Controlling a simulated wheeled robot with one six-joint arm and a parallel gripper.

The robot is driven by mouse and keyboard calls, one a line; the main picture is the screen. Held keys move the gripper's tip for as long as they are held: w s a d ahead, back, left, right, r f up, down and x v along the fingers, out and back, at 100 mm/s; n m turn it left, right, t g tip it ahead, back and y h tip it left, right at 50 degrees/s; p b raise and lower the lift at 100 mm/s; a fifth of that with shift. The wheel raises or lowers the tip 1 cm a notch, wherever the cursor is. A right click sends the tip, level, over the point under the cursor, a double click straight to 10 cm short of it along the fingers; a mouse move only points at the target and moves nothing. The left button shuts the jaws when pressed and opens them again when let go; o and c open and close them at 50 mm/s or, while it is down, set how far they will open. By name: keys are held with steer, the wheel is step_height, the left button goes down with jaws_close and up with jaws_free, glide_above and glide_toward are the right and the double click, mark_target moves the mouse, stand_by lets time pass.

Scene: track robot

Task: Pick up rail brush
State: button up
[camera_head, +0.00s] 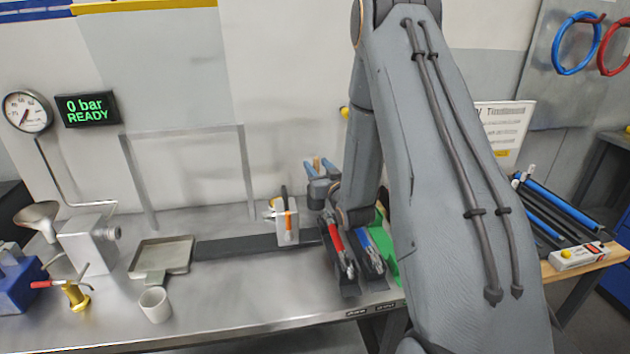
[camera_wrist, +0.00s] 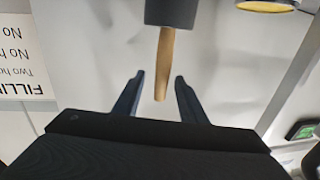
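My gripper (camera_wrist: 152,80) is open, one dark finger on each side of the handle, with a gap on both sides. The fingers do not touch it. In the head view my gripper (camera_head: 321,167) is above the back of the bench, fingers toward the wall. A tan strip of the handle (camera_head: 317,165) shows between the fingers; the rest is hidden by my gripper.
A white holder (camera_head: 288,236) with upright tools stands left of my gripper. Dark trays (camera_head: 346,288) with red and blue-handled tools lie in front. A metal tray (camera_head: 178,255) and white cup (camera_head: 155,305) stand left. The wall sign (camera_wrist: 22,60) appears upside down in the wrist view.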

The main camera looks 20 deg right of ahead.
steer(key=shift+w, duration=0.35)
steer(key=shift+c, duration=0.4)
jaws_close()
steer(key=shift+a, duration=0.1)
